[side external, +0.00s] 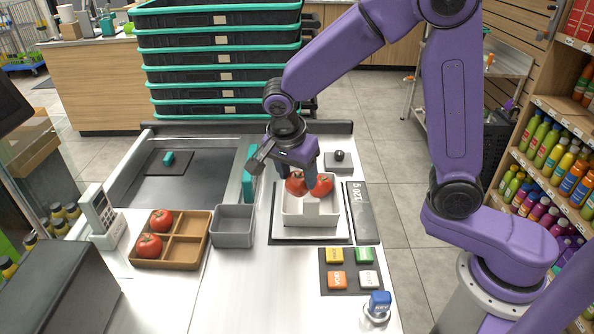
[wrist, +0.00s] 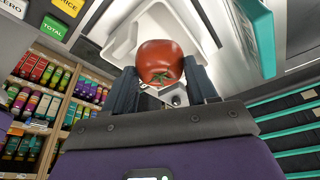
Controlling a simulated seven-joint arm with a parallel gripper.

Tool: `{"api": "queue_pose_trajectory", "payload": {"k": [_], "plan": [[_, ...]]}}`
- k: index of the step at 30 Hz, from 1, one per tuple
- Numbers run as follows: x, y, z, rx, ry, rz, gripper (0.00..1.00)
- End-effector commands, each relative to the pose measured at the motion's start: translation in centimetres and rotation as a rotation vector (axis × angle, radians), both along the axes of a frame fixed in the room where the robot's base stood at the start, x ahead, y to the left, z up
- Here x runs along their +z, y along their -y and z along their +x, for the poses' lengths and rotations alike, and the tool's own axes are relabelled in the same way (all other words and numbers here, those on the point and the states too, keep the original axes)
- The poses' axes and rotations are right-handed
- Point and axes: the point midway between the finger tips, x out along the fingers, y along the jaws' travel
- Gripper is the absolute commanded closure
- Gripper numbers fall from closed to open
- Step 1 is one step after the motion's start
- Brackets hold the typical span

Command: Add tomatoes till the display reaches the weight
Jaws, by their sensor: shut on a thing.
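My gripper (side external: 300,186) is over the white tub (side external: 309,219) on the scale, pointing down. It is shut on a red tomato (wrist: 162,62), seen between the fingers in the wrist view. Two tomatoes show at the tub in the side view; the left one (side external: 294,185) appears to be the held one, and the other tomato (side external: 322,185) is right beside the fingers. Whether the held one touches the tub is unclear. The scale's display (side external: 360,212) has digits turned sideways, too small to read surely. Two more tomatoes (side external: 161,220) (side external: 149,246) sit in the brown divided tray (side external: 190,263).
A grey open box (side external: 232,227) stands between the brown tray and the scale. A button pad (side external: 350,271) and a blue-topped stamp (side external: 379,304) are in front. A teal block (side external: 250,176) stands left of the scale. Stacked crates (side external: 222,62) rise behind.

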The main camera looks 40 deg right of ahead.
Motion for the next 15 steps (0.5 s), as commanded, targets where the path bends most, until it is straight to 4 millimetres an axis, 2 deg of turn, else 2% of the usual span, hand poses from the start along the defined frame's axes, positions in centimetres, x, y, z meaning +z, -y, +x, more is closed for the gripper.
{"api": "queue_pose_trajectory", "payload": {"k": [15], "plan": [[-0.68,-0.01,0.01,0.001,0.0,0.0,0.75]]}}
